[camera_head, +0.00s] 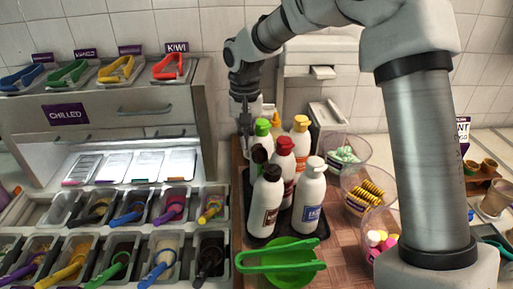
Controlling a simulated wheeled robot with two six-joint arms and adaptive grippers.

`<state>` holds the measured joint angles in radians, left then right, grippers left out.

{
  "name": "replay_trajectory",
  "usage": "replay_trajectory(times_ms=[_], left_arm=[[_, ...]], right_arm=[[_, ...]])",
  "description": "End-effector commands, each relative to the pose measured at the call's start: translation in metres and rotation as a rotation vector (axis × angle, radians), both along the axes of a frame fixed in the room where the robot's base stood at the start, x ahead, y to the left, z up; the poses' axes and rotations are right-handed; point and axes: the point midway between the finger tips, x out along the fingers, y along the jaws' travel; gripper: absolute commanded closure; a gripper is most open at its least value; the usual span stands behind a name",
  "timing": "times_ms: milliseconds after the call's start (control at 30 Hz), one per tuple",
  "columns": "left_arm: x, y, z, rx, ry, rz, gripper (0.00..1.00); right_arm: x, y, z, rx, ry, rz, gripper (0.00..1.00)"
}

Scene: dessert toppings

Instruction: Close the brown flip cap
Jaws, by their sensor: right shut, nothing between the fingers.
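The bottle with the brown flip cap (270,173) stands upright at the front left of a group of squeeze bottles. A dark round piece (259,153) shows just above and behind this cap; it looks like the lid standing open, though I cannot tell fully. My right gripper (245,128) points down behind the group, left of the green-capped bottle (262,128). It is shut and empty, and appears apart from the brown cap. My left gripper is not in view.
Red-capped (284,146), yellow-capped (301,123) and white-capped (315,164) bottles stand close by on a dark tray (322,228). Clear bowls (345,150) of toppings are on the right, topping bins (177,205) on the left.

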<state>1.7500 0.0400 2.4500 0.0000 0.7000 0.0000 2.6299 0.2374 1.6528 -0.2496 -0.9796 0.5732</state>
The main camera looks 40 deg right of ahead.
Motion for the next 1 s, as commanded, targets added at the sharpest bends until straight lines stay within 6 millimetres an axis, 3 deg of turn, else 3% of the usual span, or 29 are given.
replay_trajectory(times_ms=[267, 733, 1000], left_arm=[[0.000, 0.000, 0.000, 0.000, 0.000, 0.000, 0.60], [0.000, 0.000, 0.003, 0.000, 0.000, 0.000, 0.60], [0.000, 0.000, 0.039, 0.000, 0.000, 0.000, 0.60]], right_arm=[[-0.001, 0.000, 0.000, 0.000, 0.000, 0.000, 1.00], [-0.025, -0.007, 0.008, 0.001, -0.001, -0.001, 1.00], [-0.024, -0.007, 0.045, 0.000, 0.000, -0.001, 1.00]])
